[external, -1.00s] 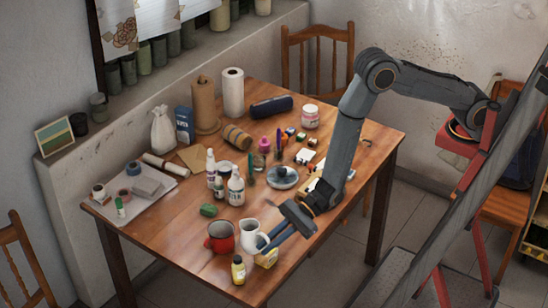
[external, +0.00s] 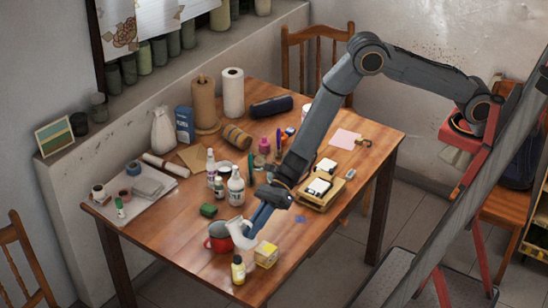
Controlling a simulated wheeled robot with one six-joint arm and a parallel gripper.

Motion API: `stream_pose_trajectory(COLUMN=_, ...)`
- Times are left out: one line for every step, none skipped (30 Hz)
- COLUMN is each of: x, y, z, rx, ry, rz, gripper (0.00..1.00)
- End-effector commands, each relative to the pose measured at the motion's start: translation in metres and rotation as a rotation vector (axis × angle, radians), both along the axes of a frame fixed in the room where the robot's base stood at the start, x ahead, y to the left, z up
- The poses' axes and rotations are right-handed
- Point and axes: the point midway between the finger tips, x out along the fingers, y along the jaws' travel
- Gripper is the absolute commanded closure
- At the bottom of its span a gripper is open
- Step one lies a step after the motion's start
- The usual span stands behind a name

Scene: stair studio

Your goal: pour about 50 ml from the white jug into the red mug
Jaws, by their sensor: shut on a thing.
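The white jug (external: 239,236) is near the front edge of the wooden table, tilted to the left with its upper end by the red mug's rim. The red mug (external: 217,243) stands upright on the table just left of the jug, and the jug hides part of its right side. My gripper (external: 255,228) comes down from the upper right and is shut on the jug. I cannot make out any liquid stream or the level inside the mug.
A yellow bottle (external: 238,270) and a yellow box (external: 266,254) stand close in front and right of the jug. The table's front left is clear.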

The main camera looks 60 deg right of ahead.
Motion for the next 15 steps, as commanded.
stream_pose_trajectory(x=0.004, y=0.0, z=0.001, rx=0.005, ry=0.026, rz=-0.001, gripper=1.0)
stream_pose_trajectory(x=0.006, y=0.0, z=0.001, rx=0.007, ry=0.046, rz=-0.002, gripper=1.0)
stream_pose_trajectory(x=0.006, y=0.0, z=0.004, rx=0.009, ry=0.071, rz=-0.001, gripper=1.0)
stream_pose_trajectory(x=0.007, y=0.0, z=0.007, rx=0.012, ry=0.089, rz=-0.001, gripper=1.0)
stream_pose_trajectory(x=0.008, y=0.0, z=0.009, rx=0.013, ry=0.104, rz=-0.001, gripper=1.0)
stream_pose_trajectory(x=0.009, y=0.0, z=0.012, rx=0.015, ry=0.126, rz=0.0, gripper=1.0)
stream_pose_trajectory(x=0.009, y=0.0, z=0.013, rx=0.016, ry=0.141, rz=0.0, gripper=1.0)
stream_pose_trajectory(x=0.01, y=-0.001, z=0.013, rx=0.017, ry=0.154, rz=-0.001, gripper=1.0)
stream_pose_trajectory(x=0.011, y=-0.001, z=0.014, rx=0.018, ry=0.171, rz=-0.001, gripper=1.0)
stream_pose_trajectory(x=0.012, y=-0.001, z=0.015, rx=0.019, ry=0.182, rz=0.0, gripper=1.0)
stream_pose_trajectory(x=0.012, y=-0.001, z=0.016, rx=0.019, ry=0.191, rz=0.0, gripper=1.0)
stream_pose_trajectory(x=0.012, y=-0.001, z=0.017, rx=0.021, ry=0.204, rz=0.0, gripper=1.0)
stream_pose_trajectory(x=0.013, y=-0.001, z=0.016, rx=0.022, ry=0.212, rz=0.0, gripper=1.0)
stream_pose_trajectory(x=0.013, y=-0.001, z=0.016, rx=0.023, ry=0.221, rz=0.0, gripper=1.0)
stream_pose_trajectory(x=0.014, y=-0.001, z=0.015, rx=0.024, ry=0.231, rz=0.001, gripper=1.0)
